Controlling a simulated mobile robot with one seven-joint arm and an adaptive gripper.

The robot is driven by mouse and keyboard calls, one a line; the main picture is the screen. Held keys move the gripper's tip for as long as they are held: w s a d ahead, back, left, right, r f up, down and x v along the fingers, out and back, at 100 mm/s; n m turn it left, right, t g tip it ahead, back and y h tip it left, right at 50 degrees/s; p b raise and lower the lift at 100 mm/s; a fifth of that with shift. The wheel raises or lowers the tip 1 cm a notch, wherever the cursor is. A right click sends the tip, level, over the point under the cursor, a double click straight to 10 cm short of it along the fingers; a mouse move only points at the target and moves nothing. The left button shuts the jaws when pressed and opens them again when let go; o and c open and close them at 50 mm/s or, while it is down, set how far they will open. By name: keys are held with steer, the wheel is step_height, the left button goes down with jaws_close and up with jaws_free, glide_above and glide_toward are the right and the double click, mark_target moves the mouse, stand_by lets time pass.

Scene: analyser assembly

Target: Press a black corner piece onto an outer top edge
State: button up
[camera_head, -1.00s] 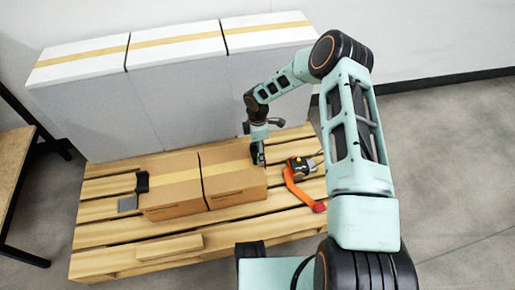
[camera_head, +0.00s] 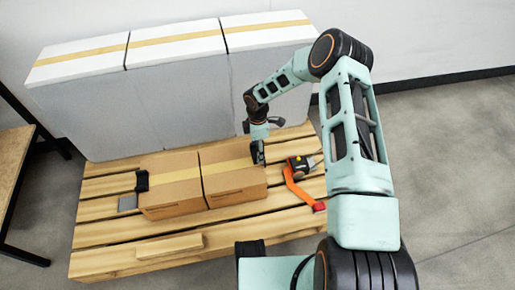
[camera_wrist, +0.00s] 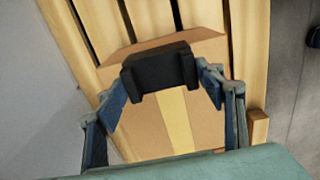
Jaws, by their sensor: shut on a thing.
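Two brown cardboard boxes (camera_head: 172,190) and (camera_head: 232,182) stand side by side on a wooden pallet, with yellow tape along their tops. My gripper (camera_head: 258,157) is at the right end of the right box, by its outer top edge. In the wrist view my gripper (camera_wrist: 163,84) is shut on a black corner piece (camera_wrist: 160,68), held between the two blue fingers over the taped cardboard box (camera_wrist: 150,128). I cannot tell whether the piece touches the edge. Another black corner piece (camera_head: 142,181) sits at the left box's outer top edge.
The pallet (camera_head: 110,237) has bare slats in front. An orange strap with a black tensioner (camera_head: 300,166) lies right of the boxes. A grey flat piece (camera_head: 127,203) is at the left. White taped boxes (camera_head: 175,90) stand behind. A wooden table (camera_head: 12,165) is at far left.

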steer(key=shift+f+b, duration=1.5)
steer(key=shift+f, duration=0.35)
steer(key=shift+f+b, duration=0.35)
steer(key=shift+f, duration=0.05)
stand_by(0.4)
steer(key=o, duration=1.1)
steer(key=shift+c, duration=0.2)
steer(key=shift+r+p, duration=2.1)
steer(key=shift+r, duration=1.4)
